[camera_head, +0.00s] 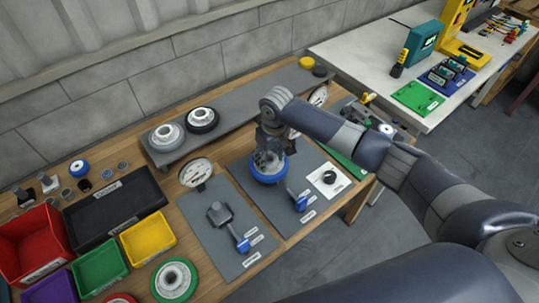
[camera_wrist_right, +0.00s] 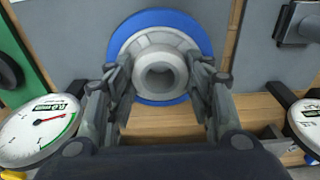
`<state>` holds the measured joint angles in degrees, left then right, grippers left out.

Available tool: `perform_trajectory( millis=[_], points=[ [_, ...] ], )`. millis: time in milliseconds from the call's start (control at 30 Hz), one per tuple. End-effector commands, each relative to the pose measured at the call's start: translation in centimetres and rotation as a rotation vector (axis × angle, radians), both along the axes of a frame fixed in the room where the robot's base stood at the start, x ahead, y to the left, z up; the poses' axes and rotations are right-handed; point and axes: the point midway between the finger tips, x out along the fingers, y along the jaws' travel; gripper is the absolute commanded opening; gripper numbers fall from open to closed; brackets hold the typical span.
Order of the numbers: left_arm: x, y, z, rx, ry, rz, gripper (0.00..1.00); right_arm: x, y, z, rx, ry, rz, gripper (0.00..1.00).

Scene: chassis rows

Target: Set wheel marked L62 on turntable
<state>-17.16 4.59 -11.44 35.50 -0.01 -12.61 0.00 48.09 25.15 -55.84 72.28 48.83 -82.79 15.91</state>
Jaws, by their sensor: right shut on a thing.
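My right gripper (camera_head: 268,158) points down over the right grey mat and is shut on the hub of a blue-rimmed wheel (camera_head: 270,176). In the right wrist view the fingers (camera_wrist_right: 160,90) stand on both sides of the pale round hub, and the blue rim (camera_wrist_right: 160,20) shows behind it. I cannot read a mark L62 on the wheel, nor tell whether it touches anything below. A white square plate with a dark disc (camera_head: 328,178) lies right of it; I cannot tell whether this is the turntable. My left gripper is not in view.
A raised grey shelf holds a grey wheel (camera_head: 167,135) and a black wheel (camera_head: 202,120). A green-rimmed wheel (camera_head: 174,279) lies at the front. Colored bins and a black tray (camera_head: 112,203) fill the left. A dial gauge (camera_head: 195,173) stands near the left mat.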

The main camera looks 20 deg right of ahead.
Motion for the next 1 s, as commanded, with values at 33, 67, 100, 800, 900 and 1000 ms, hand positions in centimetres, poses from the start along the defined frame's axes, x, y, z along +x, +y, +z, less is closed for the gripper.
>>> perform_trajectory(
  millis=[33, 67, 100, 800, 900, 1000],
  points=[
    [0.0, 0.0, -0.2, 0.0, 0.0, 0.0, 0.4, 0.1, 0.1, -0.2, 0.002, -0.002, 0.0, 0.11],
    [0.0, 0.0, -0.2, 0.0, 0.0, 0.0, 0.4, 0.1, 0.1, -0.3, 0.002, -0.002, 0.0, 0.11],
    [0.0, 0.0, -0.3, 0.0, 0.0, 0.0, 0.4, 0.1, 0.1, -0.4, 0.002, -0.002, 0.0, 0.11],
    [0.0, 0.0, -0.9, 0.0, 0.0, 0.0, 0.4, 0.1, 0.1, -1.8, 0.002, -0.002, 0.0, 0.11],
    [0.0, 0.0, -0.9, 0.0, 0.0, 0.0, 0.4, 0.1, 0.1, -1.8, 0.002, -0.002, 0.0, 0.69],
    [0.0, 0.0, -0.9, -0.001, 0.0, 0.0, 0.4, 0.1, 0.1, -1.8, 0.002, -0.002, 0.0, 0.72]
  ],
)
